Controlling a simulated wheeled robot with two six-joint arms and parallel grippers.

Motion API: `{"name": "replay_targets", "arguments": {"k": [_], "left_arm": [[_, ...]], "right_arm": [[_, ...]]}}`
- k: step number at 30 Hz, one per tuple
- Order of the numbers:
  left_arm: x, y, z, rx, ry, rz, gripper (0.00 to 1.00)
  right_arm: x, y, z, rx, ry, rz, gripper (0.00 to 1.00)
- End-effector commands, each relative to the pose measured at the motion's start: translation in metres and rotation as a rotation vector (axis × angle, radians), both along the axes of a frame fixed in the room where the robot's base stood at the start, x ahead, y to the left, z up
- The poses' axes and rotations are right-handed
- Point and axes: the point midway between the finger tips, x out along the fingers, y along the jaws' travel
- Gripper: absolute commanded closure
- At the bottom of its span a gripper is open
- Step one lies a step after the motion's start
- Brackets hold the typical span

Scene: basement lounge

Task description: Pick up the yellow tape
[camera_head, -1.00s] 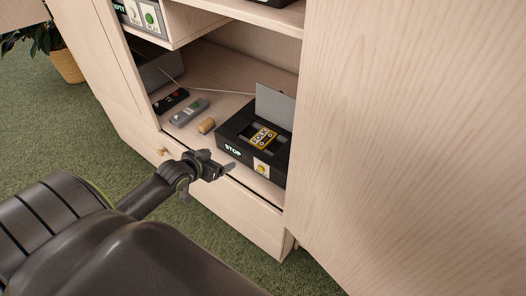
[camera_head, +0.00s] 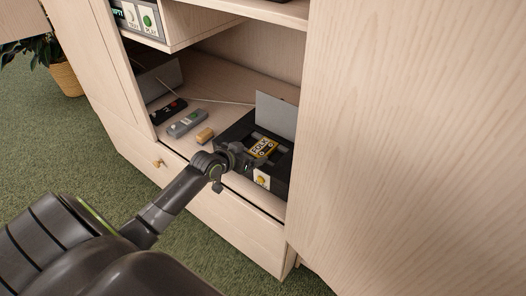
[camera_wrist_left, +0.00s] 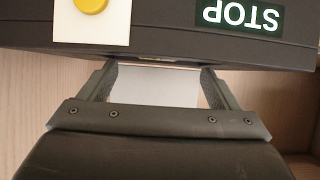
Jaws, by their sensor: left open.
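The yellow tape (camera_head: 262,148), a cassette marked FOLK, lies in the black player (camera_head: 279,179) on the cabinet shelf. The player's grey lid (camera_head: 277,113) stands open behind it. My left gripper (camera_head: 244,155) is over the player's front left, close beside the tape; I cannot tell whether it touches it. In the wrist view the left gripper (camera_wrist_left: 160,72) is open, with a pale grey surface between its fingers. The player's front (camera_wrist_left: 165,35) shows there upside down, and the tape cannot be made out. My right gripper is not in view.
A wooden cork-like block (camera_head: 205,136), a grey device (camera_head: 187,123) and a dark device (camera_head: 168,111) lie left of the player. The upper shelf (camera_head: 190,38) hangs above. A large wooden panel (camera_head: 410,140) closes off the right.

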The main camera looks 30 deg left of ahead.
Motion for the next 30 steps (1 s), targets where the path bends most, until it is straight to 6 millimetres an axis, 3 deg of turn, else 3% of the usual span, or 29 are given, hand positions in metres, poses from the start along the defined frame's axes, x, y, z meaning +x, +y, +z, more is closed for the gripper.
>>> {"name": "replay_targets", "arguments": {"k": [5,15,24,30], "left_arm": [[0.009,-0.001,-0.004,-0.001,0.0,0.0,0.16],[0.047,-0.006,-0.022,-0.001,0.0,0.0,0.16],[0.051,-0.006,-0.023,0.0,0.0,0.0,0.16],[0.051,-0.006,-0.023,0.0,0.0,0.0,0.4]], "right_arm": [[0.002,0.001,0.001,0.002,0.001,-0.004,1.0],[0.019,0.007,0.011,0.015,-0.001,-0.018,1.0],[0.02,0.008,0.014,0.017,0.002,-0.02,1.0],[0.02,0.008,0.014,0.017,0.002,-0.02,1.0]]}}
